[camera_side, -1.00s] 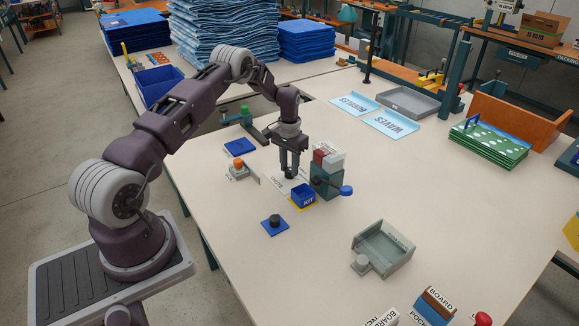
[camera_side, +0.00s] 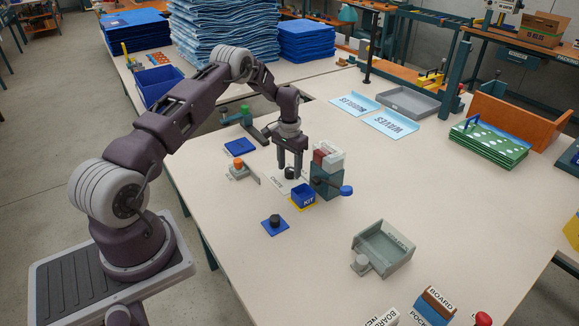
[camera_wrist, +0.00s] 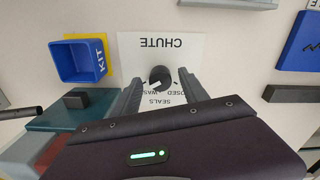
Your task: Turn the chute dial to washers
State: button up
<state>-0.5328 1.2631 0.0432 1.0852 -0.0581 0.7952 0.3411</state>
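The chute dial is a small black round knob (camera_side: 289,173) on a white plate (camera_wrist: 185,50) marked CHUTE. In the wrist view the knob (camera_wrist: 160,78) has a pale mark on its lower left side. The label SEALS and parts of two other labels show below it, partly hidden by my gripper. I cannot tell for sure which label the mark points to. My gripper (camera_side: 290,170) is over the dial, pointing down. Its fingers (camera_wrist: 160,82) are open, one on each side of the knob, with gaps to it in the wrist view.
A blue KIT bin (camera_side: 303,196) on a yellow base stands close to the plate. A teal dispenser box (camera_side: 327,181) stands just right of my gripper. A blue pad with a black knob (camera_side: 274,222) lies nearer. A grey tray (camera_side: 384,247) stands farther right, with clear tabletop between.

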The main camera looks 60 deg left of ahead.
aim_at(290, 169)
notch_tip(290, 169, up, 7)
jog(key=shift+r, duration=0.1)
dwell(0.3)
jog(key=s+d+r+t, duration=0.1)
jog(key=s+d+r, duration=0.2)
jog(key=d+r, duration=0.45)
jog(key=s+d+r+m+t, duration=0.15)
jog(key=d+r, duration=0.25)
jog(key=r, duration=0.6)
jog(key=s+d+r, duration=0.3)
jog(key=d+r, duration=0.2)
jog(key=r, duration=0.3)
jog(key=s+d+r+t, duration=0.1)
jog(key=s+d+r, duration=0.1)
jog(key=s+d, duration=0.3)
jog(key=s+d+r+t, duration=0.1)
jog(key=s+d+r, duration=0.15)
jog(key=s, duration=0.35)
jog(key=s+d+f+m+t, duration=0.1)
jog(key=s+d, duration=0.3)
jog(key=s, duration=0.9)
jog(key=shift+s+f, duration=0.4)
jog(key=shift+f, duration=0.2)
